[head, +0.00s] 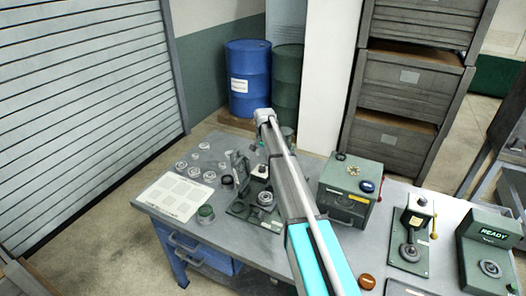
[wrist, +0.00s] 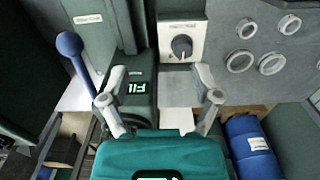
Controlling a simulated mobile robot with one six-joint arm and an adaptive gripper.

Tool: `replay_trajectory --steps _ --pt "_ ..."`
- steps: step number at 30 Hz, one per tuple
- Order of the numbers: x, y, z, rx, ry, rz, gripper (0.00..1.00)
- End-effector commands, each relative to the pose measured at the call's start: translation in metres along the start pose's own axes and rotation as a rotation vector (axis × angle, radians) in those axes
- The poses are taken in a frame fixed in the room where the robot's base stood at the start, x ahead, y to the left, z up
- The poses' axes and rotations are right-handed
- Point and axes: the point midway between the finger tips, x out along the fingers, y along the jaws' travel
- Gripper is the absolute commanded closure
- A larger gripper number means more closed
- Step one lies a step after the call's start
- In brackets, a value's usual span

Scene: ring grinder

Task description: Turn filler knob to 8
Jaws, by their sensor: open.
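The filler knob (wrist: 181,46) is a dark round knob on a cream plate in the upper middle of the wrist view. Its pointer and scale marks are too small to read. My gripper (wrist: 158,76) is open and empty, with its two grey fingers spread wide. The knob appears just beyond the fingertips, a little right of midway between them, and I see no contact. A small display (wrist: 137,88) beside the left finger shows green characters like "FIL". In the head view, the filler station (head: 240,208) is partly covered by my arm, and my fingers cannot be made out.
A blue-ball lever (wrist: 70,44) stands left of the fingers. Several metal rings (wrist: 240,60) lie on the table to the right. In the head view, a green box (head: 345,190) stands right of my arm. A blue barrel (head: 248,80) is behind the table.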

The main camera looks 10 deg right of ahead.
Motion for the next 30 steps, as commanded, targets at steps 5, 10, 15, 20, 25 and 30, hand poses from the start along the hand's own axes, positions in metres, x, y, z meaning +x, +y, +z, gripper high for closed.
replay_trajectory --steps 5,10,15,20,25,30 --pt "0.011 0.016 0.022 -0.038 0.000 0.000 0.19" --pt "0.019 0.030 0.040 -0.074 0.000 0.000 0.19" --pt "0.027 0.043 0.058 -0.111 0.000 0.000 0.19" --pt "0.035 0.056 0.075 -0.146 0.000 0.000 0.19" --pt "0.043 0.069 0.093 -0.182 0.000 0.000 0.19" --pt "0.051 0.082 0.111 -0.219 0.000 0.000 0.19"
